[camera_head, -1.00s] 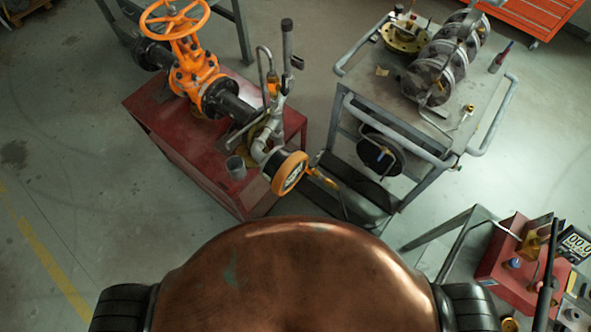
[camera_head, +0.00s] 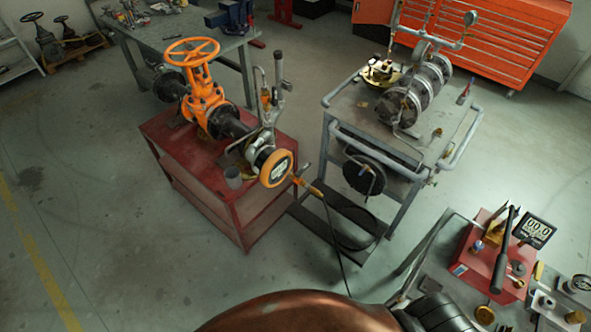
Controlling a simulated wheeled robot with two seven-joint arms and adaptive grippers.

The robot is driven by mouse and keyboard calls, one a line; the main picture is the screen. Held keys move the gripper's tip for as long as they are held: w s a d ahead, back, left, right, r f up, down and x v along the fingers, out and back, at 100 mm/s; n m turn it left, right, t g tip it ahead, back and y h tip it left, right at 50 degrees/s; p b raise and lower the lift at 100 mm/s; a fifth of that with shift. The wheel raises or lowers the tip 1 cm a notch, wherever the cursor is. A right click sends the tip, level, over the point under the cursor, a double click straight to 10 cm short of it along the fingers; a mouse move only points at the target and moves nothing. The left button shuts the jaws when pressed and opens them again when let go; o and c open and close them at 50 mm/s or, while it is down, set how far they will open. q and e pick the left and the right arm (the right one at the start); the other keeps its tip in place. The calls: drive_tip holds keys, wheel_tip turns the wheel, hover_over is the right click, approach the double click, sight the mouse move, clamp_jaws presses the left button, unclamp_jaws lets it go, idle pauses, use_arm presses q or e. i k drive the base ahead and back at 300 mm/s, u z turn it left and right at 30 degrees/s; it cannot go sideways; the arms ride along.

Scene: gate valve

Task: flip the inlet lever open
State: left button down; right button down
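The orange gate valve (camera_head: 206,100) with its handwheel (camera_head: 192,51) stands on a red stand (camera_head: 205,170) left of the middle. To its right are grey pipe fittings (camera_head: 259,142) and a round orange-rimmed flange or gauge (camera_head: 276,168). An upright dark-handled bar (camera_head: 279,72) rises above these fittings; I cannot tell whether it is the inlet lever. A small orange handle or hose fitting (camera_head: 308,187) joins the flange, and a black hose hangs from it. Neither gripper shows in the head view.
A grey cart (camera_head: 368,115) with metal discs (camera_head: 428,85) stands right of the stand. A bench at lower right holds a red pump box (camera_head: 492,262) and a digital display (camera_head: 534,231). A workbench (camera_head: 150,28) and an orange tool cabinet (camera_head: 520,40) are behind. Floor at left is clear.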

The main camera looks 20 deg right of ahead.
sight(298, 175)
drive_tip(key=z, duration=0.4)
drive_tip(key=i, duration=0.4)
drive_tip(key=z, duration=0.45)
